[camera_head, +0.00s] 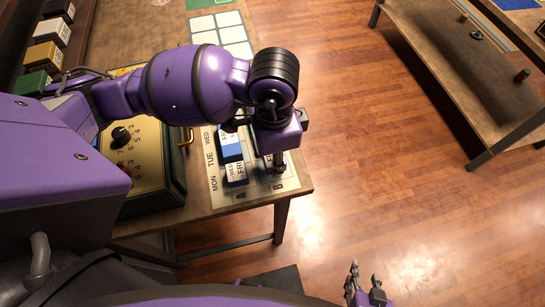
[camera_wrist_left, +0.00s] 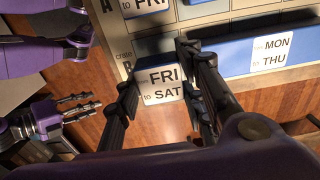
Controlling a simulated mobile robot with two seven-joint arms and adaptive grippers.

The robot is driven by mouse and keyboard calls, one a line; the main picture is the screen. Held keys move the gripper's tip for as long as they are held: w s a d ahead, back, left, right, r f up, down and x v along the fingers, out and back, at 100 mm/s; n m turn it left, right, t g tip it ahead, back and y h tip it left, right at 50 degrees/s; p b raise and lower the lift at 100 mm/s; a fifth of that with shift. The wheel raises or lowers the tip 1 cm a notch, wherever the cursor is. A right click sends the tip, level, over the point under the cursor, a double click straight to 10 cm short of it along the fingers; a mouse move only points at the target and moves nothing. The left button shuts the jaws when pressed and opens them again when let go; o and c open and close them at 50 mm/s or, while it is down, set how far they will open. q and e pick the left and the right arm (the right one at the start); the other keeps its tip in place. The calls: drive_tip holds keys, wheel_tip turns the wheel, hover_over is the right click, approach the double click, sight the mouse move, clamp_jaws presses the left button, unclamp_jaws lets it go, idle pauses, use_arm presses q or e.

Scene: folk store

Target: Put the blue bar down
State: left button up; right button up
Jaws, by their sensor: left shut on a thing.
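My left gripper (camera_head: 279,165) is low over the right edge of the board. A blue bar labelled MON to THU (camera_wrist_left: 228,60) lies to the right of the fingers. Another blue bar (camera_head: 231,147) lies on the board in the head view, with a WED to FRI label at its near end. My right gripper (camera_head: 364,282) is open and empty above the floor at the bottom.
The board (camera_head: 222,199), marked MON, TUE, WED and A, B, lies at the table's corner (camera_head: 300,198). A black and yellow dial box (camera_head: 150,150) stands to its left. A shelf table (camera_head: 440,60) stands far right. Wooden floor between is clear.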

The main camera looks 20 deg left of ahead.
use_arm(q)
drive_tip(key=shift+f, duration=1.2)
drive_tip(key=shift+f, duration=0.3)
drive_tip(key=o, duration=0.8)
drive_tip(key=shift+r, duration=0.1)
drive_tip(key=shift+w+r, duration=0.15)
drive_tip(key=shift+r, duration=0.35)
wheel_tip(320, 180, up, 12)
drive_tip(key=shift+f, duration=0.25)
